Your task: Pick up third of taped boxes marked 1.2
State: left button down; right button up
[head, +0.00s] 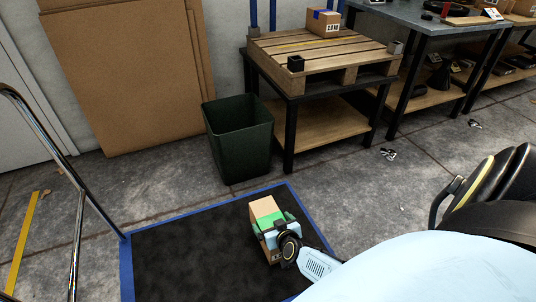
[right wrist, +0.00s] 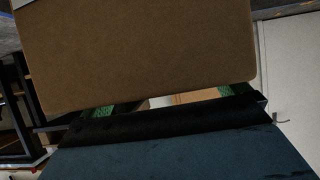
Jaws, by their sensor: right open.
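A cardboard box (head: 263,207) is on the dark cart deck (head: 180,255) in the head view, with green showing across its middle; I cannot tell whether that is tape or finger pads. Any marking on it is too small to read. My right gripper (head: 275,226) is open at this box, its fingers around or beside it. In the right wrist view, a plain brown box face (right wrist: 140,50) fills the top, close to the gripper, with green at its lower edge. Another taped box (head: 323,22) with a white label sits on the wooden pallet (head: 285,42). My left gripper is out of view.
A dark green bin (head: 238,138) stands beside the black-legged pallet table (head: 290,130). Large flat cardboard sheets (head: 130,75) lean on the wall. A metal cart handle (head: 78,230) rises at left. A workbench (head: 430,22) stands at back right. Open concrete floor lies between.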

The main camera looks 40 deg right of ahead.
jog(key=shift+w, duration=0.15)
jog(key=c, duration=1.7)
jog(key=shift+w+d+r, duration=0.1)
jog(key=shift+c, duration=1.2)
jog(key=shift+r, duration=0.1)
